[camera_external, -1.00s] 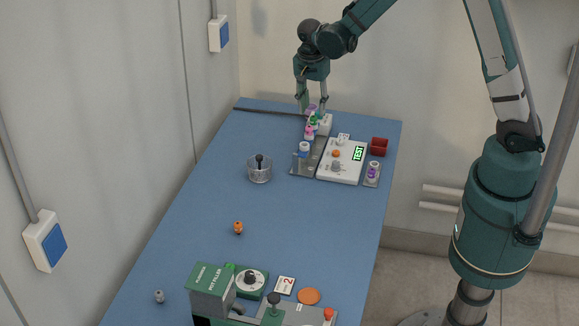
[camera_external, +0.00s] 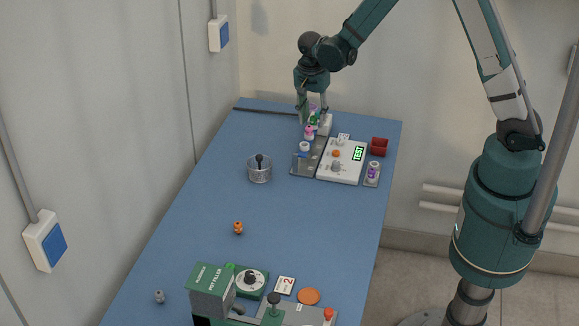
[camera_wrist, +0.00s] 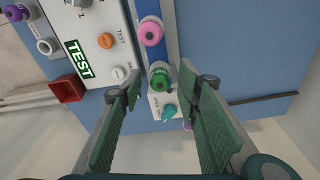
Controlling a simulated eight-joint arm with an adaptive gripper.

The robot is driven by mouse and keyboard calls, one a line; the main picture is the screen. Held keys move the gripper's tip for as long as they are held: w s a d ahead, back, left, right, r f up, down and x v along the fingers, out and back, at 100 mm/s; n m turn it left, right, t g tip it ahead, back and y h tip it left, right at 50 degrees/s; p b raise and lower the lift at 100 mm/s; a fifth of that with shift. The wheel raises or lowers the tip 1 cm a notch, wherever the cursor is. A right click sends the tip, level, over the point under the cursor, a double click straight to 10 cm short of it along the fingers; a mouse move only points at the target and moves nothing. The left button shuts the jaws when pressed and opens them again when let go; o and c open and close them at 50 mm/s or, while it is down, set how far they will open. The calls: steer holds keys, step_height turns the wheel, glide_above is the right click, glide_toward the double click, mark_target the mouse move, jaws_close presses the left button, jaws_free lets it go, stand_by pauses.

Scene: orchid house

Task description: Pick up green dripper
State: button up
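The green dripper (camera_wrist: 161,80) shows in the wrist view as a green-topped piece in a row beside the white test box. It is also visible in the external view (camera_external: 314,120), at the far end of the table. My gripper (camera_external: 313,115) is pointing down over it. In the wrist view my gripper (camera_wrist: 163,92) is open, with one finger on each side of the green dripper and gaps between. I cannot tell how far above it the fingertips are.
A pink dripper (camera_wrist: 150,32) stands in the same row, close to the green one. A white block with a teal knob (camera_wrist: 168,111) is right beside it. The white test box (camera_external: 341,162) and a red bin (camera_external: 379,147) are near. The middle of the blue table (camera_external: 290,215) is mostly clear.

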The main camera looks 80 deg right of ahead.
mark_target(312, 119)
steer(key=c, duration=0.8)
steer(key=shift+r, duration=0.15)
steer(key=shift+r, duration=4.85)
